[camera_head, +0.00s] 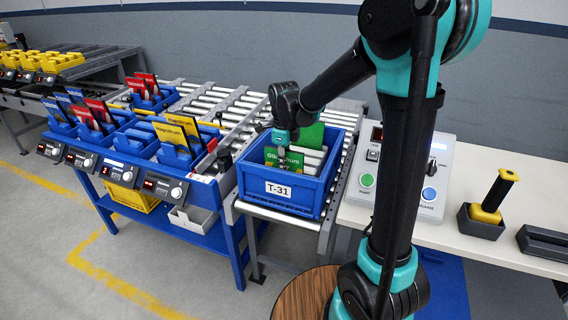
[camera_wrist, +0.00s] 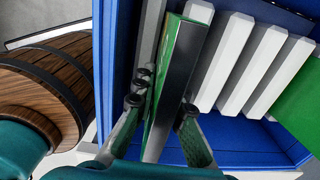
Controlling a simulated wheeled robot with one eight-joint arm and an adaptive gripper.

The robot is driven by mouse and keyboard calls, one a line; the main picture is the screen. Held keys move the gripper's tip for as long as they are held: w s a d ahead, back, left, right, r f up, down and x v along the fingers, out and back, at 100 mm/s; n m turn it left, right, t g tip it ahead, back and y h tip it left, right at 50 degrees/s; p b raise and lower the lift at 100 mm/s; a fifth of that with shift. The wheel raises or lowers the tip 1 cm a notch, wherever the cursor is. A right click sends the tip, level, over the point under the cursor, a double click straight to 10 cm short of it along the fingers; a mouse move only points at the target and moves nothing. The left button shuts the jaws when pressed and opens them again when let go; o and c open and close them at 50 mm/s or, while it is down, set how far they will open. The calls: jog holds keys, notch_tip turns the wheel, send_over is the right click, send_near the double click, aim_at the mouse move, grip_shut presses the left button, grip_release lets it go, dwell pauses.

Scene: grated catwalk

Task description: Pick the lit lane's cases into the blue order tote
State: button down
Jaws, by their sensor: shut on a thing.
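The blue order tote (camera_head: 262,201), labelled T-31, stands on rollers in the middle of the head view; its blue wall (camera_wrist: 103,60) also shows in the wrist view. My gripper (camera_head: 281,158) reaches down into it. It is shut on a green case (camera_head: 292,161), which stands on edge between the fingers in the wrist view (camera_wrist: 183,62). Another green case (camera_head: 309,136) is at the tote's far side and shows at the right of the wrist view (camera_wrist: 301,108). The held case's lower edge and its contact with the tote floor are unclear.
Left of the tote, a blue rack (camera_head: 205,195) has lanes of blue, red and yellow cases with small displays. I cannot tell which is lit. Light slats (camera_wrist: 238,65) lie inside the tote. A button panel (camera_head: 408,178) and a yellow-black handled tool (camera_head: 490,200) stand on the right bench.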

jog(key=shift+f, duration=0.55)
jog(key=c, duration=1.1)
grip_release()
jog(key=shift+r, duration=4)
jog(key=shift+d, duration=0.1)
